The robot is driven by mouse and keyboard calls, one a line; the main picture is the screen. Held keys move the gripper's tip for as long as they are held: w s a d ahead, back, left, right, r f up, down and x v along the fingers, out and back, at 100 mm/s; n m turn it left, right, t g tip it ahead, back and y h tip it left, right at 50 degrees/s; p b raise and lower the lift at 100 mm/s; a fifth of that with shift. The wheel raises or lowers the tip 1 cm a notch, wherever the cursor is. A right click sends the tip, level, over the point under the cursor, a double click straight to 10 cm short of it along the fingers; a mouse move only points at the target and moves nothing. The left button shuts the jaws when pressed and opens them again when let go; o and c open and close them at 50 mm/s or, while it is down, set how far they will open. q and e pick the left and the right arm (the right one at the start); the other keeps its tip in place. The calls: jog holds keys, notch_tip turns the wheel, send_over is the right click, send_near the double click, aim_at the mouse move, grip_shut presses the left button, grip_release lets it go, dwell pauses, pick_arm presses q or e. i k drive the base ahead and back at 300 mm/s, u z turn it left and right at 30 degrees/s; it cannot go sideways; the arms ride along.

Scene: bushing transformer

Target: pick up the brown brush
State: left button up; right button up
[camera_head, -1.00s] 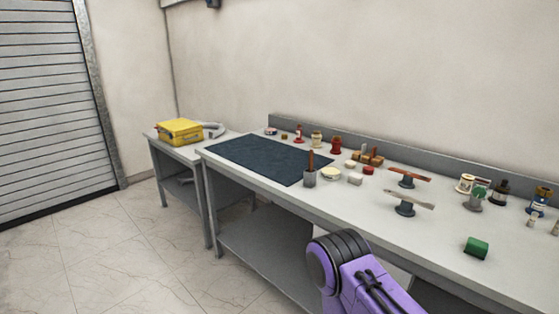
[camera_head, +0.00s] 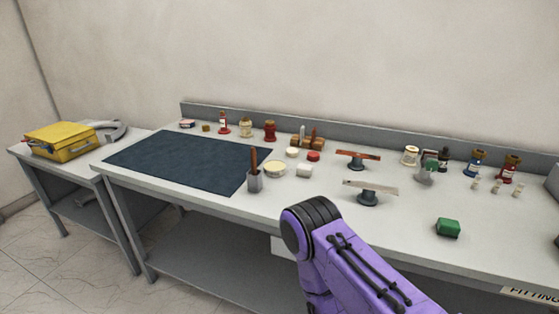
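A brown stick-like handle, which looks like the brown brush (camera_head: 253,160), stands upright in a small grey cup (camera_head: 255,182). The cup is on the workbench (camera_head: 215,204), at the right front corner of the dark mat. The lower part of the brush is hidden inside the cup. A purple arm link of mine with a black joint is at the bottom centre, in front of the bench and right of the cup. Neither of my grippers shows in the view.
A dark mat (camera_head: 180,163) covers the bench's left part. Round tins (camera_head: 275,169), a brown tool stand (camera_head: 358,159), a grey one (camera_head: 369,192) and a green block (camera_head: 448,228) stand right of the cup. Bottles line the back. A yellow case (camera_head: 60,142) sits on the left side table.

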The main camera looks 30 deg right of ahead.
aim_at(253, 153)
jog(key=z, duration=0.75)
jog(key=i, duration=0.7)
jog(key=z, duration=0.8)
